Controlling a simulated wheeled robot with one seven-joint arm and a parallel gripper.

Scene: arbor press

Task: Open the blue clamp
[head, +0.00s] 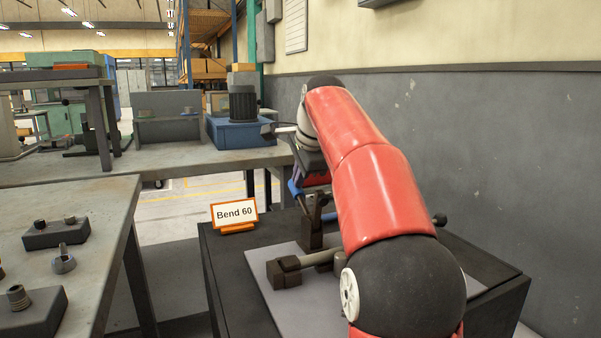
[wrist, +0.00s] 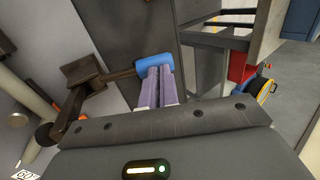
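The clamp's blue handle (wrist: 155,62) lies crosswise at the tips of my gripper (wrist: 158,70) in the wrist view. Its dark arm runs left to a brown clamp block (wrist: 84,74). The two pale fingers are side by side, almost together, with only a thin gap and nothing seen between them. The tips meet the near side of the handle or lie just short of it; contact is unclear. In the head view the blue handle (head: 295,188) shows left of my red arm, above the clamp post (head: 311,232). My arm hides much of the fixture there.
An orange-framed "Bend 60" sign (head: 235,215) stands on the dark bench's left side. A pale rod in a brown block (head: 284,271) lies on the grey plate (head: 262,264). A workbench (head: 105,215) with metal parts is at left; a grey wall (head: 520,150) is at right.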

